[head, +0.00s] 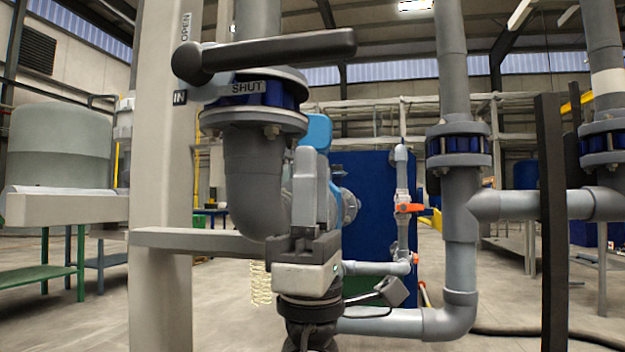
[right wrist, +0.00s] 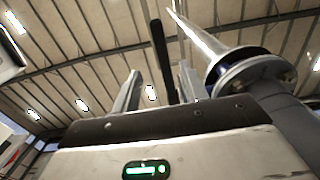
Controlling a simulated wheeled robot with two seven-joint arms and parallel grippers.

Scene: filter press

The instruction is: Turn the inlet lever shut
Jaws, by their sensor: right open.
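The inlet lever (head: 280,50) is a black round-ended handle at the top of the head view. It lies nearly level, its free end to the right, above a plate marked SHUT (head: 247,87). An OPEN label (head: 186,27) is on the pale post. My right gripper (head: 318,155) is upright and open below the lever's free end, apart from it. In the right wrist view, the lever (right wrist: 160,50) shows as a dark bar beyond and between the two open fingers (right wrist: 157,80). My left gripper is not in view.
A grey flanged pipe (head: 252,170) with a blue valve body stands left of my right gripper. A pale post (head: 160,190) with a crossbar (head: 195,240) is further left. Grey pipes (head: 460,200) and a dark upright (head: 552,220) stand to the right.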

